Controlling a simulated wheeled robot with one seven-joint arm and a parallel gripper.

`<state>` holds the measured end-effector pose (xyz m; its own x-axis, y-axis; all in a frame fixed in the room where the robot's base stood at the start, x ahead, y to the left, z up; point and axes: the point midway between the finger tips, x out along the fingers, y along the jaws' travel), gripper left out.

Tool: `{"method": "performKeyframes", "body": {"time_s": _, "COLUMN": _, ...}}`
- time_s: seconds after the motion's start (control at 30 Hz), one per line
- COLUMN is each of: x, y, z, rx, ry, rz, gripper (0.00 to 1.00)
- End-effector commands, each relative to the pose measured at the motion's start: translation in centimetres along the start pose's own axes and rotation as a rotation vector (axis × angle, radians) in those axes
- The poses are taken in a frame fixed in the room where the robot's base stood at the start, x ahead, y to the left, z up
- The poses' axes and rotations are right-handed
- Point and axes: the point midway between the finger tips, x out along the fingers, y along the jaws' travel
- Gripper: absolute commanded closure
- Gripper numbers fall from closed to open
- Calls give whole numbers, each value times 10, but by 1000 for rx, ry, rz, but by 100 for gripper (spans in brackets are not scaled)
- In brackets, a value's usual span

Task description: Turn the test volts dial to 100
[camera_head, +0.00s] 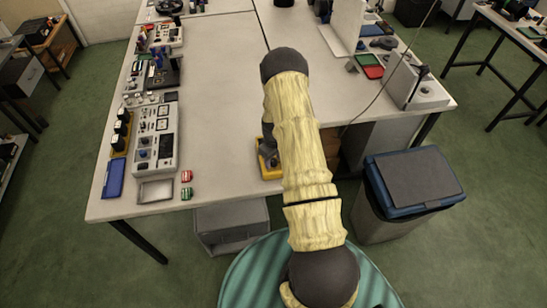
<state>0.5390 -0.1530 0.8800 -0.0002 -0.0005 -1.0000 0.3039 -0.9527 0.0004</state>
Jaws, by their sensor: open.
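No label can be read from here, so I cannot tell which knob is the test volts dial. A light grey instrument panel (155,135) with meters, switches and small knobs lies at the left front of the table. My cream-sleeved arm rises across the middle of the view.
The table (215,75) is mostly bare in its middle. A blue tray (114,178), a metal tray (155,191) and red and green pieces (186,184) lie at the left front. A grey box (417,87) stands at the right. A blue-lidded bin (415,180) stands before the table.

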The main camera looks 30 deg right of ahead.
Motion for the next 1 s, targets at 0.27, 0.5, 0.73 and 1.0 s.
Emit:
{"method": "performKeyframes", "body": {"time_s": 0.27, "x": 0, "y": 0, "z": 0, "rx": 0, "ry": 0, "rz": 0, "gripper": 63}}
{"method": "performKeyframes", "body": {"time_s": 0.5, "x": 0, "y": 0, "z": 0, "rx": 0, "ry": 0, "rz": 0, "gripper": 98}}
{"method": "performKeyframes", "body": {"time_s": 0.73, "x": 0, "y": 0, "z": 0, "rx": 16, "ry": 0, "rz": 0, "gripper": 98}}
{"method": "performKeyframes", "body": {"time_s": 1.0, "x": 2, "y": 0, "z": 0, "rx": 113, "ry": 0, "rz": 0, "gripper": 98}}
